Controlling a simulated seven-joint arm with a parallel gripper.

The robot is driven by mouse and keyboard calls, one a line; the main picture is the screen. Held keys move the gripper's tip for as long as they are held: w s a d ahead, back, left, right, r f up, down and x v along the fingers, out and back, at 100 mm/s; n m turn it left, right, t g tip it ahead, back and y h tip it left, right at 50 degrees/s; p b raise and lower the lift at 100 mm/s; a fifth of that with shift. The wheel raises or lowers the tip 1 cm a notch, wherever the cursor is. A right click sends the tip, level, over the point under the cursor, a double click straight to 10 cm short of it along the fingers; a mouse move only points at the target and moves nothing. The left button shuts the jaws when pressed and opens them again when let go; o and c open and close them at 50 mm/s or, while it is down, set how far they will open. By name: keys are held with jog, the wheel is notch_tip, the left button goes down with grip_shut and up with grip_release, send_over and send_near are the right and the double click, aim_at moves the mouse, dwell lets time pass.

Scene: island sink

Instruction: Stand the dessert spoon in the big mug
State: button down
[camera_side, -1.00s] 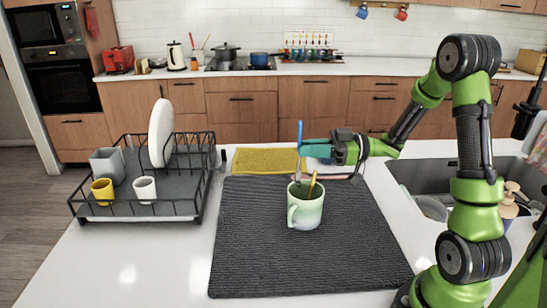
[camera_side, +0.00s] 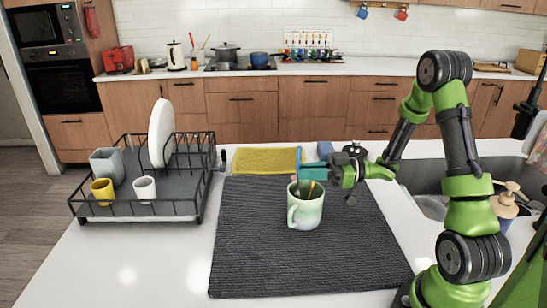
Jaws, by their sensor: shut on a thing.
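The big mug (camera_side: 305,211), pale green and white with its handle toward the left, stands upright on the dark mat. A gold utensil handle (camera_side: 311,189) leans up out of it. My gripper (camera_side: 303,172) is at the mug's rim height or just above, with its teal fingers pointing left. It is shut on the dessert spoon (camera_side: 298,156), whose blue handle rises nearly upright above the fingers. The spoon's lower end is hidden by the fingers and the mug; I cannot tell whether it touches the inside.
The dark ribbed mat (camera_side: 255,250) is clear around the mug. A yellow cloth (camera_side: 262,160) lies behind it. A dish rack (camera_side: 140,208) with a white plate, a grey cup and small yellow and white cups stands left. The sink (camera_side: 421,178) is right.

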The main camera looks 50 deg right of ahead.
jog(key=c, duration=1.1)
grip_release()
jog(key=shift+o, duration=0.2)
jog(key=v, duration=1.7)
jog(key=shift+w, duration=0.1)
